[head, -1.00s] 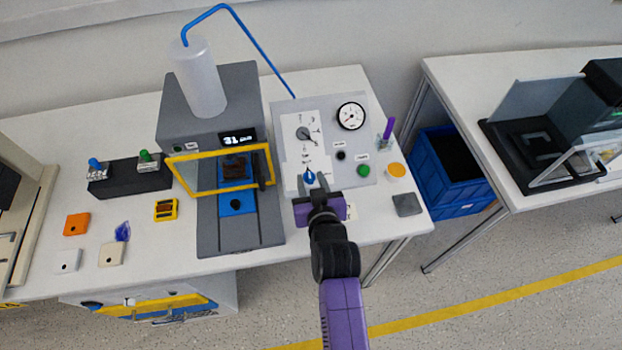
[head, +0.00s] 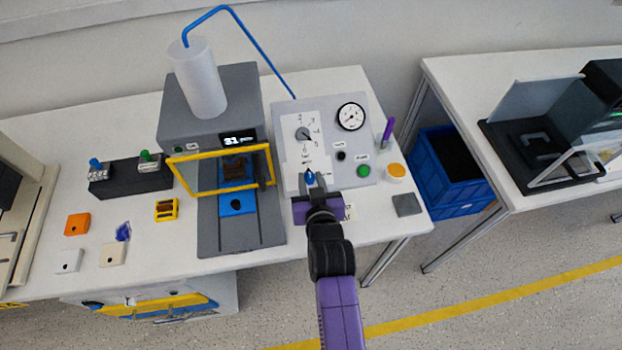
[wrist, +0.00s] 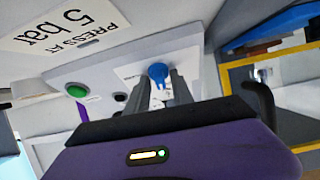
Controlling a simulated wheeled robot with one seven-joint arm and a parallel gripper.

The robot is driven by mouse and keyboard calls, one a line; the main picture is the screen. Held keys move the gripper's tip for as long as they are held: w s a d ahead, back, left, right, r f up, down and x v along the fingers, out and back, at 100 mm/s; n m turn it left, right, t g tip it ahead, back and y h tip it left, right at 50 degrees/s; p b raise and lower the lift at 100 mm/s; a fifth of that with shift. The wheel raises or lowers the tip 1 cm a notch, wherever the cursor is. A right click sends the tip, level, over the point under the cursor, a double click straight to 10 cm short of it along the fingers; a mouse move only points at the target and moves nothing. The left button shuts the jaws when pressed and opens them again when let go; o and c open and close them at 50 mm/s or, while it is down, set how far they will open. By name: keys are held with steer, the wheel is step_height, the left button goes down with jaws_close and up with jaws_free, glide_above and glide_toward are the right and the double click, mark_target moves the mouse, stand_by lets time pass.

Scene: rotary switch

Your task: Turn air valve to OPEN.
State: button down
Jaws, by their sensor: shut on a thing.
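The blue air valve knob (head: 309,177) is on the lower left of the grey control panel (head: 369,187). In the wrist view the blue knob (wrist: 158,72) shows at the tips of my fingers. My gripper (head: 312,184) is shut on the knob, with one finger on each side of it. The fingers also show in the wrist view (wrist: 168,88). The valve's labels are partly covered by the fingers and too small to read, so I cannot tell its exact position.
A grey selector dial (head: 303,133) sits above the valve, with a pressure gauge (head: 351,117) to its right. A green button (head: 363,171) is right of the valve. The press with its yellow-framed guard (head: 220,153) stands close on the left.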

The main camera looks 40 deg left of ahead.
steer(key=shift+s+m+t+h, duration=0.1)
steer(key=shift+m+t+h, duration=0.2)
steer(key=shift+m, duration=0.7)
steer(key=shift+a+f+m+t+h+b, duration=0.1)
steer(key=shift+m+t+h+b, duration=0.3)
steer(key=shift+m, duration=0.4)
steer(key=m+b, duration=0.2)
steer(key=m+h+b, duration=0.1)
steer(key=b, duration=0.1)
steer(key=shift+f+m+t+h+b, duration=0.15)
steer(key=shift+m+t+h+b, duration=0.15)
steer(key=shift+m+b, duration=0.1)
steer(key=m+h+b, duration=0.1)
steer(key=m+b, duration=0.2)
steer(key=shift+a+h, duration=0.1)
steer(key=shift+h, duration=0.2)
steer(key=m+b, duration=0.1)
steer(key=m+h+b, duration=0.1)
steer(key=m, duration=0.2)
steer(key=shift+a+r+h+b, duration=0.1)
steer(key=shift+r+h+b, duration=0.15)
steer(key=shift+h+b, duration=0.15)
steer(key=m+g+h+b, duration=0.1)
steer(key=m, duration=0.3)
steer(key=shift+r+m+g+h+b, duration=0.15)
steer(key=shift+m+g+h+b, duration=0.25)
